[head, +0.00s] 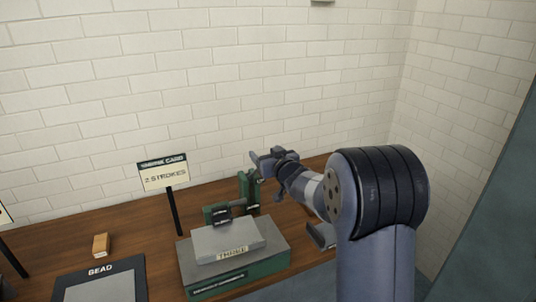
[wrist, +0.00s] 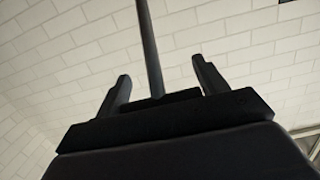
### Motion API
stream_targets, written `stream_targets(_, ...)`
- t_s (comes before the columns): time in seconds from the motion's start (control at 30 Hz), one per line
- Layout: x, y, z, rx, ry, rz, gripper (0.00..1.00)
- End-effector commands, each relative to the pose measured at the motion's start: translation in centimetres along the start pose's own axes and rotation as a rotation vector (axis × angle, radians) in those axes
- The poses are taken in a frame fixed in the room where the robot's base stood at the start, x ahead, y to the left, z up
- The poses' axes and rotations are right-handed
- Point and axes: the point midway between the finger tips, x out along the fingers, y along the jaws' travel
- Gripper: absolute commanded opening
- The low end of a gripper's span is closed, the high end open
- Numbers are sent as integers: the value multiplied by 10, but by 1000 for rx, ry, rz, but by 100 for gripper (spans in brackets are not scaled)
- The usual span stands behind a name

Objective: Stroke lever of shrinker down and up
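The green shrinker (head: 249,190) stands on the bench, behind a grey block on a green-sided base. My gripper (head: 268,160) is at the top of the shrinker's upright, at its right side. In the wrist view my gripper (wrist: 161,68) has its two fingers wide apart. A dark thin rod (wrist: 148,40), apparently the lever, runs up between the fingers with a gap on each side. I cannot tell how deep between the fingers it lies. In the head view the lever is not clearly told apart from my gripper.
A sign (head: 164,174) reading "2 STROKES" stands on a black post left of the shrinker. A grey block (head: 226,238) with a label sits in front. A small wooden block (head: 101,245) and a "BEAD" panel (head: 100,285) lie at left. A brick wall (head: 200,80) stands behind.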

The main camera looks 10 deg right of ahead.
Motion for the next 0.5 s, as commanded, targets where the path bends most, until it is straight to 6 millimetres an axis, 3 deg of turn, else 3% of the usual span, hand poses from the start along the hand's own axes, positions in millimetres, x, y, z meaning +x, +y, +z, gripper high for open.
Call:
stream_targets(0.2, 0, 0, 0, 0, -1, 0, 85)
stream_targets(0.5, -3, 0, 0, 0, -1, 1, 85)
